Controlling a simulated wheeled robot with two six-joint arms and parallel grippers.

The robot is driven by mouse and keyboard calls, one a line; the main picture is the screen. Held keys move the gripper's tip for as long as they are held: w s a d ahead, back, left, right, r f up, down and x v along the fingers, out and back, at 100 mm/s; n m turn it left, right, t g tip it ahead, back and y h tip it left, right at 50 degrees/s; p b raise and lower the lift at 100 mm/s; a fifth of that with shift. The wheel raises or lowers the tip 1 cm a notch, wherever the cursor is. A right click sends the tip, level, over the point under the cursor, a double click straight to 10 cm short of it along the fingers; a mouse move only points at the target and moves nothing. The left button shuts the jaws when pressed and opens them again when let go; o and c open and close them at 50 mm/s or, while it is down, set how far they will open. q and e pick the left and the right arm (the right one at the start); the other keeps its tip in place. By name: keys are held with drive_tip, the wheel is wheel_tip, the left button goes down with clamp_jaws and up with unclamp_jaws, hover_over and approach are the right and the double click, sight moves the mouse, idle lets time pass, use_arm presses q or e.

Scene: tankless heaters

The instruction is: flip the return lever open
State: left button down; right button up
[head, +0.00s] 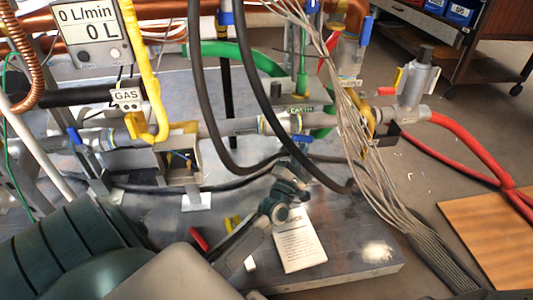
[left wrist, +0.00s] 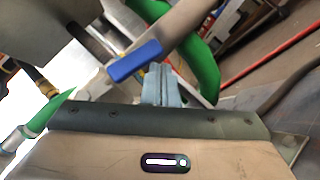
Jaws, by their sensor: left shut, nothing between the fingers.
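A blue lever handle (left wrist: 135,61) lies slantwise across a grey pipe in the left wrist view. My left gripper (left wrist: 162,84) is shut and empty. Its grey fingertips are close to the lever's right end in that view, and I cannot tell whether they touch it. In the head view my left gripper (head: 287,178) appears small, just below the horizontal grey pipe run. A small blue handle (head: 300,139) shows on the pipe above it. No label readable as return shows. My right gripper is not in view.
Black hoses (head: 203,100) hang in front of the pipes. A bundle of grey cables (head: 370,180) runs down on the right. A green hose (left wrist: 205,45) bends near the lever. A white card (head: 298,243) lies on the metal plate (head: 350,240). Red hoses (head: 470,140) lie at right.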

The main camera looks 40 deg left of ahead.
use_arm(q)
drive_tip(key=shift+w+d+r+p, duration=0.3)
drive_tip(key=shift+w+r+p, duration=0.1)
drive_tip(key=shift+r, duration=0.45)
drive_tip(key=p+v, duration=0.2)
drive_tip(key=v, duration=0.8)
drive_tip(key=shift+s+d+f, duration=0.2)
drive_tip(key=shift+s+f, duration=0.05)
drive_tip(key=shift+s, duration=0.05)
drive_tip(key=shift+r, duration=0.1)
